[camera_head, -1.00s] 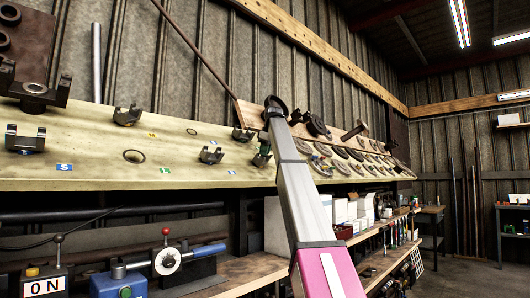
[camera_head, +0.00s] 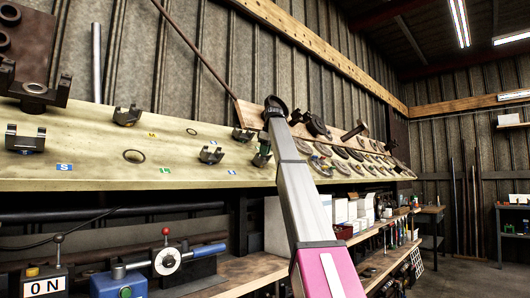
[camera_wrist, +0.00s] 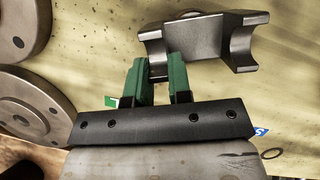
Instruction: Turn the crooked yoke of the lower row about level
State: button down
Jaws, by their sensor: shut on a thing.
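A dark metal yoke (camera_wrist: 215,42) with two curved arms lies against the pale sloped board at the top of the wrist view. My gripper (camera_wrist: 163,65) has its two green fingers shut on the yoke's left arm; the fingers hide part of that arm. In the head view my gripper (camera_head: 265,147) is small, at the right end of the board's lower row, and the held yoke (camera_head: 260,160) shows just below it, partly covered. Other lower-row yokes are one near the middle (camera_head: 211,155) and one at the left (camera_head: 25,139).
The pale board (camera_head: 100,172) also bears upper-row yokes (camera_head: 127,115) and small coloured letter labels. Dark round flanges (camera_wrist: 38,105) lie close on the left in the wrist view. A shelf below carries a measuring device (camera_head: 168,261) and boxes.

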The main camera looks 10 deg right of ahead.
jog(key=shift+d+r, duration=0.1)
jog(key=shift+r, duration=0.1)
dwell(0.3)
jog(key=m+g+y, duration=0.1)
jog(key=m, duration=0.2)
jog(key=shift+m, duration=0.5)
jog(key=shift+m, duration=0.3)
jog(key=shift+m+g+y, duration=0.3)
jog(key=shift+s, duration=0.1)
jog(key=shift+a+f, duration=0.2)
jog(key=c, duration=0.9)
grip_release()
jog(key=shift+a, duration=0.15)
